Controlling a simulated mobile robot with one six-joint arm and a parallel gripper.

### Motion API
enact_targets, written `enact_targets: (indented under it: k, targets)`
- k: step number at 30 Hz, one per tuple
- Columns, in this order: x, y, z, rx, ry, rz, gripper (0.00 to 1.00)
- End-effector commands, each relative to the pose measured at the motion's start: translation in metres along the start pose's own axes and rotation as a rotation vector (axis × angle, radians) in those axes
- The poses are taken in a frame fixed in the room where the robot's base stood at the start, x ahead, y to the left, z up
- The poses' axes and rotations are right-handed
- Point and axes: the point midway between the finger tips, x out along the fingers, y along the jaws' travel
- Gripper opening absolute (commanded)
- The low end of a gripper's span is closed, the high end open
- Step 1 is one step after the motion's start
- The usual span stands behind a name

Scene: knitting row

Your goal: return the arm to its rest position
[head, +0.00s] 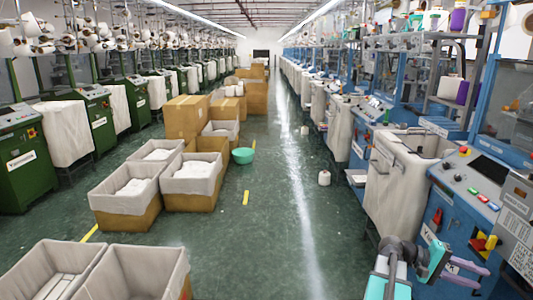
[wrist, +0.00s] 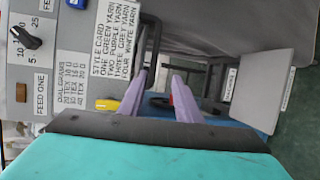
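My gripper (head: 483,277) is at the lower right of the head view, in front of the blue knitting machine (head: 424,214). Its two purple fingers point right, toward the machine's front. In the wrist view my gripper (wrist: 159,78) shows its fingers apart, with nothing held between them. The teal gripper body fills the bottom of that view. My arm (head: 388,284) reaches up from the bottom edge of the head view, beside the machine. Whether the fingers touch the machine I cannot tell.
A grey panel with a black dial (wrist: 30,38) and a style card (wrist: 108,62) is close on the left in the wrist view. A yellow knob (wrist: 107,103) is near the fingers. Lined boxes (head: 130,275) stand left; the green aisle floor (head: 270,215) is mostly clear.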

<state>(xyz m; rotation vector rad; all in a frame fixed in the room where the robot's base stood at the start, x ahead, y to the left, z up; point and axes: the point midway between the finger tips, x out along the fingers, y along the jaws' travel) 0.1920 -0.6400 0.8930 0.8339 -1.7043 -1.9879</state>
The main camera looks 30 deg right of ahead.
Motion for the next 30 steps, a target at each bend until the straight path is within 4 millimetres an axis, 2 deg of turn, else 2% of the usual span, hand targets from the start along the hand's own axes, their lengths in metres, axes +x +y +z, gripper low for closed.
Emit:
enact_targets:
  k: [7, 11, 15, 23, 30]
  targets:
    - [-0.065, -0.047, -0.029, -0.082, 0.109, 0.006, 0.31]
    - [-0.1, -0.078, -0.039, -0.133, 0.166, 0.006, 0.31]
    - [-0.137, -0.117, -0.043, -0.19, 0.226, -0.012, 0.31]
    - [-0.204, -0.201, -0.035, -0.305, 0.331, -0.076, 0.31]
    - [-0.258, -0.284, -0.008, -0.423, 0.414, -0.159, 0.31]
